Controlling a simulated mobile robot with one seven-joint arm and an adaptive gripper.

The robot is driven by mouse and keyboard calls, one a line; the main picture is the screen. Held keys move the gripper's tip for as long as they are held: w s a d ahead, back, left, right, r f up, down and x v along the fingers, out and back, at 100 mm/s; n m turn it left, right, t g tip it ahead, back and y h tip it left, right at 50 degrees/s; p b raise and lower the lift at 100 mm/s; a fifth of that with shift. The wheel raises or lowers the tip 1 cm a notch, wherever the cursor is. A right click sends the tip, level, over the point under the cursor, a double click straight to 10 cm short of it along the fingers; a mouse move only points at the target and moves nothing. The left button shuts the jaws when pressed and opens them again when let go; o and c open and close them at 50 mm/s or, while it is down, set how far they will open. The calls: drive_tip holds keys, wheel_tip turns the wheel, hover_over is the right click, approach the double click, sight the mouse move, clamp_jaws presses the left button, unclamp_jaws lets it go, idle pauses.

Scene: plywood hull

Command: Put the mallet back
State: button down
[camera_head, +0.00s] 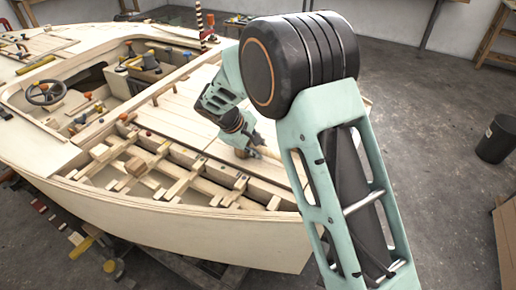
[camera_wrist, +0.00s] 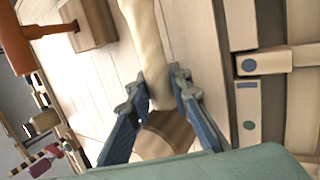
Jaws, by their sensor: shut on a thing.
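The mallet shows in the wrist view as a pale wooden handle (camera_wrist: 146,40) with a brown, grained wooden block (camera_wrist: 166,134), seemingly its head, at the lower end. My gripper (camera_wrist: 159,85) has its two blue fingers shut on the handle near that block. The handle runs up out of the top of the wrist view. In the head view my gripper (camera_head: 242,142) is low over the pale planked deck, and a short tan piece of the handle (camera_head: 265,152) shows to its right. My own arm hides part of the area. I cannot tell whether the mallet touches the deck.
An orange tool (camera_wrist: 18,42) and a brown wooden block (camera_wrist: 90,24) are at the upper left of the wrist view. The boat hull (camera_head: 180,225) has an open ribbed frame (camera_head: 150,165) left of my gripper. A steering wheel (camera_head: 46,92) stands in the cockpit.

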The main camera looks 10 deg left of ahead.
drive_tip(key=shift+f, duration=0.1)
drive_tip(key=c, duration=1.7)
unclamp_jaws()
drive_tip(key=v, duration=0.8)
